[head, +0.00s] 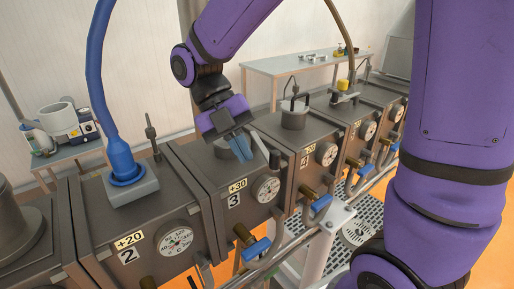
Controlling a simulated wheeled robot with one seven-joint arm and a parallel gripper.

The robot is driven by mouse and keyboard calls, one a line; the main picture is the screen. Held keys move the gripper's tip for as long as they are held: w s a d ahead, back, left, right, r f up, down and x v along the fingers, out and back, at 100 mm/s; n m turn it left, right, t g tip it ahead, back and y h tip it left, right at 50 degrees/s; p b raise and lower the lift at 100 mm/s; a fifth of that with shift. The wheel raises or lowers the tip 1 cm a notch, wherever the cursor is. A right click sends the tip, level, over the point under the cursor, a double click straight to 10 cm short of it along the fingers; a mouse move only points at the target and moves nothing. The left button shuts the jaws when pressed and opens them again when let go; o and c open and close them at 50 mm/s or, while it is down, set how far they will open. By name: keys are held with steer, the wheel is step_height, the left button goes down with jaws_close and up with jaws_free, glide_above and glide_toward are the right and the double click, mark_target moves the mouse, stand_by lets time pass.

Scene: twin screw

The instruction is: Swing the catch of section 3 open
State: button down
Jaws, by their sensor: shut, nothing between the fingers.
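Section 3 (222,186) is a dark metal box with a "3" label, a "+30" tag and a round dial (265,188) on its front. My gripper (240,149) is over its top, pointing down, with its blue fingers shut and empty. A short grey bar (259,146) stands close to the right of the fingers, with a dark block at its lower end. It may be the catch of section 3; I cannot tell whether it touches the fingers. My gripper hides part of the box's lid.
Section 2 (107,217), with a blue hose (98,80), is on the left. Section 4 (318,135) and further boxes run to the right. Blue-handled valves (257,249) and a pipe line the front. My purple arm fills the right side. Tables stand behind.

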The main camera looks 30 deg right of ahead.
steer(key=a+v, duration=0.1)
steer(key=v, duration=0.9)
steer(key=shift+a, duration=0.15)
steer(key=s+d+m+t+y, duration=0.1)
steer(key=s+d+m+t, duration=0.5)
steer(key=m, duration=0.9)
steer(key=s+d+m+t+y, duration=0.1)
steer(key=s+d+m+t, duration=0.5)
steer(key=d+m, duration=0.4)
steer(key=s+r+m, duration=0.1)
steer(key=m, duration=0.5)
steer(key=shift+s+m+y, duration=0.3)
steer(key=shift+s+y, duration=0.05)
steer(key=shift+y, duration=0.05)
